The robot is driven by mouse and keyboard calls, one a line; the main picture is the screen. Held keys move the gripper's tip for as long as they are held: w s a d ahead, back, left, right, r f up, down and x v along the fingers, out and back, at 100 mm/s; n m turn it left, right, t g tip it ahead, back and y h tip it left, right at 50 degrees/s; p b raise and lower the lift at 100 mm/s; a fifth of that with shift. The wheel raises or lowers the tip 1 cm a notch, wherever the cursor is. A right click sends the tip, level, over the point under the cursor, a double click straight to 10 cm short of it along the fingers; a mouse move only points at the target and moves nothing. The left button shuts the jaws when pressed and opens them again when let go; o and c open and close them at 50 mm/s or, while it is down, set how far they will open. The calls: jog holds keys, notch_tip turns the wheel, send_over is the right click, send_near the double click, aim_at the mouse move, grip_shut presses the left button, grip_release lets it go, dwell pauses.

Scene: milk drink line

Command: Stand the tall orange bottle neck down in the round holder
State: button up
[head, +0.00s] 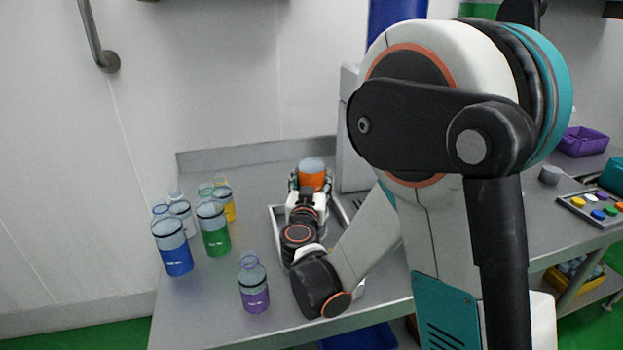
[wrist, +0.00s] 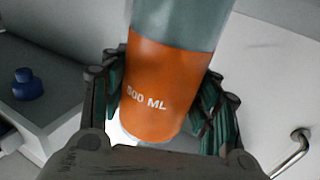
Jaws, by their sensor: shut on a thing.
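The tall orange bottle (head: 312,180) is between the fingers of my gripper (head: 310,187), above the back part of the table. In the wrist view the bottle (wrist: 160,90) shows its orange band with "500 ML" and a clear grey section running out of the top edge. My gripper (wrist: 165,105) is shut on the orange band, with a finger on each side. In the head view a pale end shows above the orange. The neck is not visible, so I cannot tell which way it points. I cannot make out the round holder; my arm covers much of that area.
Blue (head: 174,248), green (head: 213,230) and purple (head: 254,287) bottles stand on the table (head: 225,325) at left, with others behind. A pale tray (head: 275,215) lies partly under my arm. A tray of coloured discs (head: 592,207) and a purple bin (head: 583,141) are at right.

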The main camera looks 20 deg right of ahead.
jog(key=shift+f, duration=0.4)
jog(key=o, duration=1)
jog(key=o, duration=0.5)
jog(key=shift+c, duration=0.2)
jog(key=v, duration=1.1)
jog(key=shift+r, duration=0.1)
